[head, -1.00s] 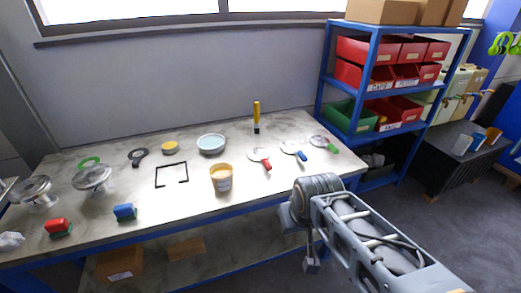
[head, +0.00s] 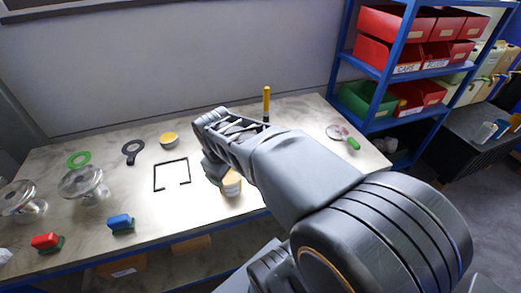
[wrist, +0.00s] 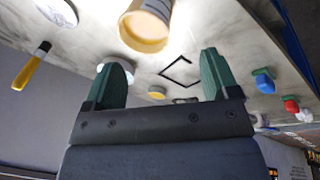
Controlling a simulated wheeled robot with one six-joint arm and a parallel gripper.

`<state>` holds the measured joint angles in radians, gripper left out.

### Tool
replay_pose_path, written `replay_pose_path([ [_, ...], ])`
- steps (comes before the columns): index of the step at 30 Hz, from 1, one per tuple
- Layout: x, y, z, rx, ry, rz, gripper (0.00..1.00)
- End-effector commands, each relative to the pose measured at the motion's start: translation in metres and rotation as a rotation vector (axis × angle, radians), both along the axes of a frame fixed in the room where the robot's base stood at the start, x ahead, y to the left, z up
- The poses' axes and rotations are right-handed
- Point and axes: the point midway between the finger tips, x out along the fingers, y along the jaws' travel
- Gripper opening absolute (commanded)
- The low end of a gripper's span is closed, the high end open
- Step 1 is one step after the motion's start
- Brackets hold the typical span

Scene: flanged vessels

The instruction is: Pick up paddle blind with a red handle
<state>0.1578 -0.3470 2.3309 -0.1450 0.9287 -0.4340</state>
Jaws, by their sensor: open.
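The paddle blind with the red handle is hidden behind my arm in the head view. In the wrist view a pale disc (wrist: 57,11) is cut off at the top left edge; its handle is out of frame, so I cannot tell which paddle blind it is. My gripper (wrist: 162,68) shows two green fingers spread apart with nothing between them. It is above the table, close to the cream tub (wrist: 147,28), and the tub also shows beside my wrist in the head view (head: 231,184).
A green-handled paddle blind (head: 353,144) lies at the table's right. A yellow-handled brush (head: 267,103) stands at the back. A blue shelf rack (head: 388,66) stands right of the table.

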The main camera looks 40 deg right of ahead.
Motion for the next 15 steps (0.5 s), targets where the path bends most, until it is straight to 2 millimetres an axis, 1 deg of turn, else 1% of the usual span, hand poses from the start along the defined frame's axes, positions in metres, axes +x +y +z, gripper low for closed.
replay_pose_path([
  [1,0.010,-0.021,0.002,-0.046,0.056,0.066,0.86],
  [6,0.032,-0.085,-0.003,-0.167,0.244,0.345,1.00],
  [9,0.040,-0.119,-0.009,-0.203,0.347,0.488,1.00],
  [12,0.042,-0.147,-0.016,-0.219,0.431,0.602,1.00],
  [15,0.043,-0.168,-0.022,-0.224,0.493,0.687,1.00],
])
